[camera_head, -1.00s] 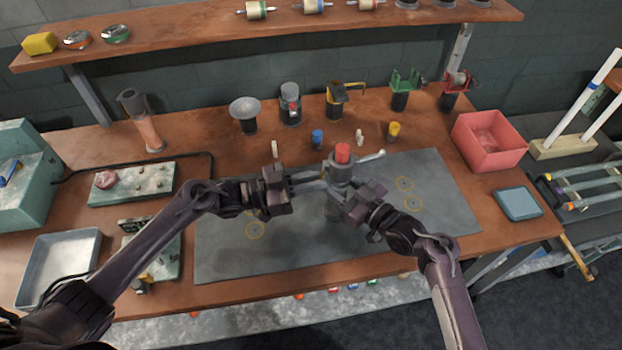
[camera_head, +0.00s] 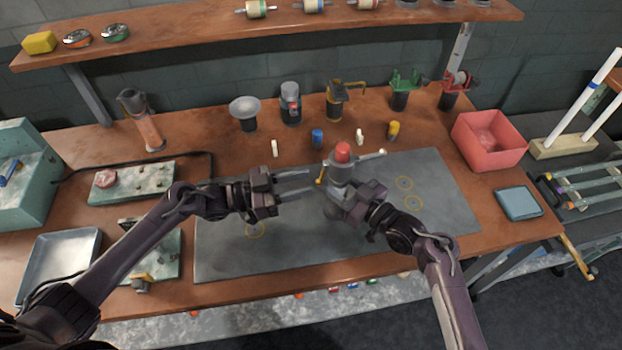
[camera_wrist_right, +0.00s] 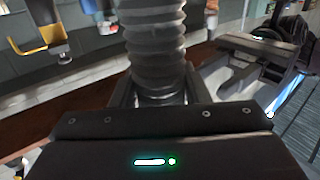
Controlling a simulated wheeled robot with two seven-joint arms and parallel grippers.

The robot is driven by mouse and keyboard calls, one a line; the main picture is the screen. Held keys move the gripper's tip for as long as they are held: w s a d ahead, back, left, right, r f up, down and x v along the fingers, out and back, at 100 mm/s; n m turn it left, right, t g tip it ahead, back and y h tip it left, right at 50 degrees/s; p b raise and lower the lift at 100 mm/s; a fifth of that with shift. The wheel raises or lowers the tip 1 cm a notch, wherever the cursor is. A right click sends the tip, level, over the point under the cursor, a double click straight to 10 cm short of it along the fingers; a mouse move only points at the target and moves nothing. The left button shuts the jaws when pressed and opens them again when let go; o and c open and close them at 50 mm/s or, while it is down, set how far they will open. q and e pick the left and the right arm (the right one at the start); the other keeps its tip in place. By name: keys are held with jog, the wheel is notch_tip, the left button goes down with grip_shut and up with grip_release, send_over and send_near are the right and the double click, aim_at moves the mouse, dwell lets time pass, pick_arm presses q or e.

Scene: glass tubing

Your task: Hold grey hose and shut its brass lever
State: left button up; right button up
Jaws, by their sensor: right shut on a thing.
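The grey hose (camera_head: 334,206) stands upright above the dark mat, with a grey collar (camera_head: 341,172) and a red cap (camera_head: 343,151) on top. My right gripper (camera_head: 343,198) is shut on the hose from the right. In the right wrist view the ribbed hose (camera_wrist_right: 153,45) rises from between its fingers. A small brass-coloured piece, seemingly the lever (camera_head: 320,181), shows at the collar's left side; its angle is too small to tell. A pale arm sticks out to the collar's right. My left gripper (camera_head: 309,181) is open and empty, just left of the brass piece.
The dark mat (camera_head: 300,255) is mostly clear around the hose. Small coloured pegs, including a blue one (camera_head: 317,138), stand behind it. Several holders line the back. A red bin (camera_head: 490,155) and a blue-grey tray (camera_head: 519,203) are at the right.

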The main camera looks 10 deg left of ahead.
pick_arm(q)
jog(key=r+v, duration=0.1)
jog(key=v, duration=0.7)
jog(key=shift+s+a+f, duration=0.15)
jog(key=shift+a+f, duration=0.25)
jog(key=shift+f, duration=0.1)
pick_arm(e)
jog(key=o, duration=1.3)
